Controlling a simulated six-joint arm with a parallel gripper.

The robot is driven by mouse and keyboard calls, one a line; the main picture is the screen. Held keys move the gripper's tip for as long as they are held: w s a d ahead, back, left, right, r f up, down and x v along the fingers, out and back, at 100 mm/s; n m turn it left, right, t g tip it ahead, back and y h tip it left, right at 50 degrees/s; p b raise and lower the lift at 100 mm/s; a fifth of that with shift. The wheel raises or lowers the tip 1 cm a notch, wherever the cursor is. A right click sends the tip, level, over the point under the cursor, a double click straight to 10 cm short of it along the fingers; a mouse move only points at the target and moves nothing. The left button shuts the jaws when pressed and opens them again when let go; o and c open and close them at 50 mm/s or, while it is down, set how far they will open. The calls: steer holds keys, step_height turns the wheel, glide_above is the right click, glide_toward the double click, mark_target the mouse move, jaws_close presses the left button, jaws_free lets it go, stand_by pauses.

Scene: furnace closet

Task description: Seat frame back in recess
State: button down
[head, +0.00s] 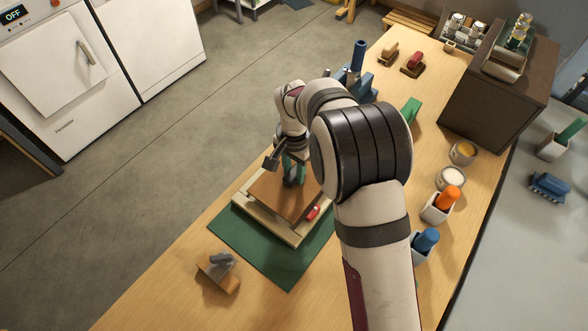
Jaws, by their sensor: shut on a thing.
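The frame back is a brown square panel (272,193) over the pale wooden frame (268,222) on a green mat (255,248). Pale frame rails show along its left and near sides. I cannot tell whether the panel lies down in the recess or rests above it. My gripper (291,178) points down at the panel's far part, shut on a dark grip piece on the panel. My arm hides the panel's right far side and part of the frame. A small red piece (312,212) is at the frame's near right edge.
A wooden block with a grey top (219,270) stands near left. Along the right are an orange-handled tool (447,198) and a blue one (425,241) in white holders, and two round tins (451,178). A dark cabinet (500,85) stands far right. The table's left edge is mostly clear.

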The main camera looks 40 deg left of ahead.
steer(key=shift+f, duration=1.55)
steer(key=c, duration=0.5)
jaws_free()
steer(key=shift+r, duration=4)
